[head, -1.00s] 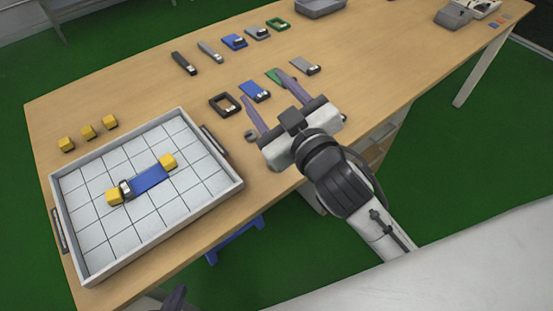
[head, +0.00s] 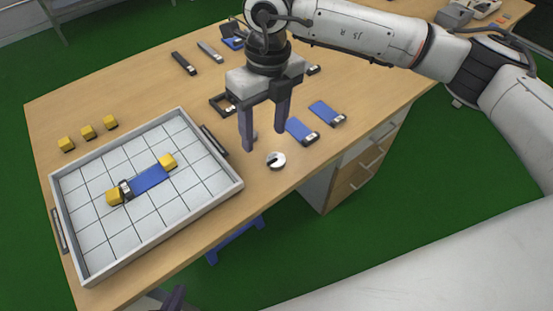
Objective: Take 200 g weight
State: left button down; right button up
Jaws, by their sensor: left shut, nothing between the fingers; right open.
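A small round silver slotted weight (head: 276,160) lies on the wooden table near its front edge. I cannot read any mark on it. A small grey piece (head: 255,136) shows between my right fingers, mostly hidden behind them. My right gripper (head: 264,140) points down, open and empty, above the table just behind and left of the round weight, apart from it. My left gripper (head: 175,298) shows only as a dark fingertip at the bottom edge. It is shut and holds nothing.
A white gridded tray (head: 215,197) on the left holds a blue phone-like piece (head: 150,179) between two yellow cubes. Several yellow cubes (head: 88,132) stand behind it. Two blue pieces (head: 327,113) lie right of the weight. A black frame (head: 219,104) lies behind the gripper.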

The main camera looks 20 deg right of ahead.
jog(key=d, duration=0.2)
send_over(276, 153)
jog(key=s, duration=0.2)
jog(key=shift+h, duration=0.4)
jog(key=f, duration=0.3)
jog(key=a+f, duration=0.1)
jog(key=f, duration=0.1)
jog(key=shift+w, duration=0.2)
jog(key=f, duration=0.3)
jog(key=f+p, duration=0.1)
jog(key=f, duration=0.1)
jog(key=shift+d, duration=0.25)
jog(key=shift+r, duration=0.1)
jog(key=shift+c, duration=0.4)
jog(key=c, duration=1.1)
jog(key=shift+r, duration=0.1)
